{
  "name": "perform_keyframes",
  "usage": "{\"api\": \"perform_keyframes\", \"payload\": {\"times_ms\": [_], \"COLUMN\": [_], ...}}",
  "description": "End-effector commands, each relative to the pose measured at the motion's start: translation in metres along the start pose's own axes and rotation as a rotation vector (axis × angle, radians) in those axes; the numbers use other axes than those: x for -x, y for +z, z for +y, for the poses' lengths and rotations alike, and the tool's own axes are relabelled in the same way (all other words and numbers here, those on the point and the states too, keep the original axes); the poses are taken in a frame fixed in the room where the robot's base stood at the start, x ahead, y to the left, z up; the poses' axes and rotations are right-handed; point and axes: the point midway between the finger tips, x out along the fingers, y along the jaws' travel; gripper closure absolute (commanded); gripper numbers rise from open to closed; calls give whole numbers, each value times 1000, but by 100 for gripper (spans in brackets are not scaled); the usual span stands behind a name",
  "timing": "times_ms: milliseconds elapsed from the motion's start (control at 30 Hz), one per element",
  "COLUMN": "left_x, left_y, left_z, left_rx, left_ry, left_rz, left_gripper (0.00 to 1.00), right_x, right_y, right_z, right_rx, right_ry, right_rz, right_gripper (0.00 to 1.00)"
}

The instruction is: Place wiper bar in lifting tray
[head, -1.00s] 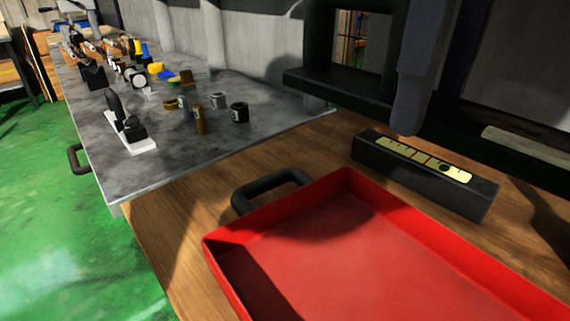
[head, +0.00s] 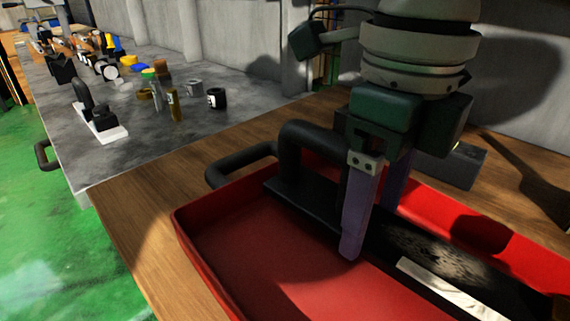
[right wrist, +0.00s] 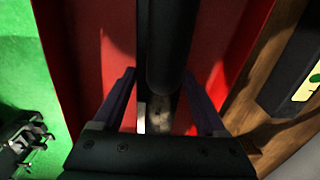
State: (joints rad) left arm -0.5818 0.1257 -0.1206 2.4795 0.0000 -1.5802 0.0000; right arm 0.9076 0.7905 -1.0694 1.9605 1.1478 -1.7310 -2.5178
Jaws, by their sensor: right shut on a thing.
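The wiper bar (head: 410,243) is a long black bar with a black arched handle and a pale strip along its near side. My right gripper (head: 372,228) is shut on it, with one purple finger on each side. The bar lies lengthwise over the red lifting tray (head: 235,254), within its outline at the far end. I cannot tell whether it touches the tray floor. In the right wrist view the bar (right wrist: 168,40) runs between my fingers, with red tray on both sides. My left gripper is not in view.
The tray has a black handle (head: 235,167) at its far end and stands on a wooden top (head: 150,215). A black box (head: 468,168) stands behind it. A grey bench (head: 55,125) at the left holds several small tools and cans.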

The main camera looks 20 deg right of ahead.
Motion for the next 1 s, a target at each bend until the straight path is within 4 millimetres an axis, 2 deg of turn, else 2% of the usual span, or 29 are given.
{"api": "perform_keyframes", "payload": {"times_ms": [33,167,533,567,767,1000], "left_x": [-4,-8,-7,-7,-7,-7], "left_y": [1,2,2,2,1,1], "left_z": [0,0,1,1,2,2], "left_rx": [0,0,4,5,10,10], "left_ry": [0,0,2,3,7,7], "left_rz": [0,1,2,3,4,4], "left_gripper": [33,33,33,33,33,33], "right_x": [-11,-28,-30,-31,-31,-30], "right_y": [0,0,0,0,0,0], "right_z": [0,0,0,0,0,0], "right_rx": [-1,-1,0,0,0,0], "right_ry": [2,1,0,0,1,0], "right_rz": [2,1,0,2,1,1], "right_gripper": [100,100,100,23,1,0]}}
